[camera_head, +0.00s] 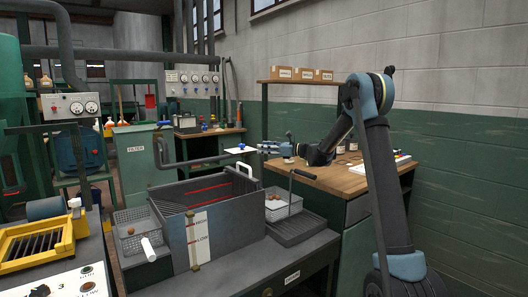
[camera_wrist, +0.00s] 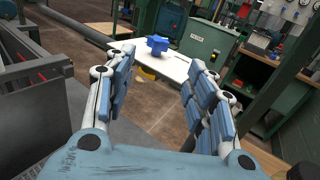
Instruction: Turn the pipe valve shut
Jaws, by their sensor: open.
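My gripper (camera_head: 264,147) is to the right of the handle in the head view. In the wrist view my gripper (camera_wrist: 160,62) is open, with nothing between its fingers.
A grey tank (camera_head: 222,225) with red marks inside stands below the pipe, with wire baskets (camera_head: 283,205) beside it. A wooden workbench (camera_head: 335,178) is under my arm. Brown floor (camera_wrist: 150,112) shows below my fingers.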

